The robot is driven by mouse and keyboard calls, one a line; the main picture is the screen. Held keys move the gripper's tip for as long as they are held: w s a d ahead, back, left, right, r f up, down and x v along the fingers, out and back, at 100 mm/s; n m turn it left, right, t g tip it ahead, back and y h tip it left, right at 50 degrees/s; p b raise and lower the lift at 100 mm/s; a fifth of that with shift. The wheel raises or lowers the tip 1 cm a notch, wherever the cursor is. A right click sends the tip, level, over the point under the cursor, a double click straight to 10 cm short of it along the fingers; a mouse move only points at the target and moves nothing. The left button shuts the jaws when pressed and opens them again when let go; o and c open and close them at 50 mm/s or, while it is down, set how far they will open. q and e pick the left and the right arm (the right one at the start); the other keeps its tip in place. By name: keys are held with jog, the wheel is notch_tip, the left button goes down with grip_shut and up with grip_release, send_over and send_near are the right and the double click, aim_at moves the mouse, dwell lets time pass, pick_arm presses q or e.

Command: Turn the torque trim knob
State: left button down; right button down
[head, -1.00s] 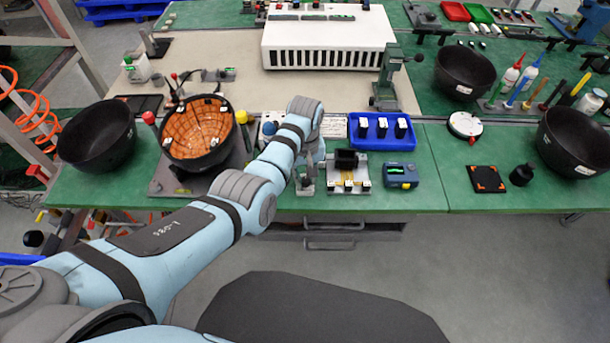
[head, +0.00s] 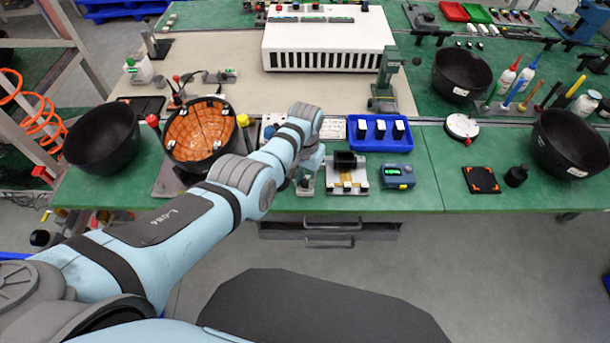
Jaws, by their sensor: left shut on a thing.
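My left arm reaches in from the left to the front edge of the green bench. Its gripper (head: 306,183) points down there, left of a small fixture with a black block (head: 346,172). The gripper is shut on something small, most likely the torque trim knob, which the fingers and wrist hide. A blue meter (head: 398,176) with a lit green display stands just right of the fixture. My right gripper is not in view.
A blue tray (head: 379,145) with white-and-black parts sits behind the meter. A black bowl with an orange lining (head: 200,130) stands left of my wrist. Other black bowls (head: 102,140) (head: 570,143) stand at both ends.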

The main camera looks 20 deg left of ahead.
aim_at(305, 181)
pick_arm(q)
jog(key=shift+m, duration=1.9)
jog(key=c, duration=1.4)
grip_release()
jog(key=shift+r, duration=0.1)
jog(key=shift+w+r, duration=0.1)
jog(key=shift+r, duration=0.15)
notch_tip(305, 181, up, 11)
jog(key=shift+r, duration=0.15)
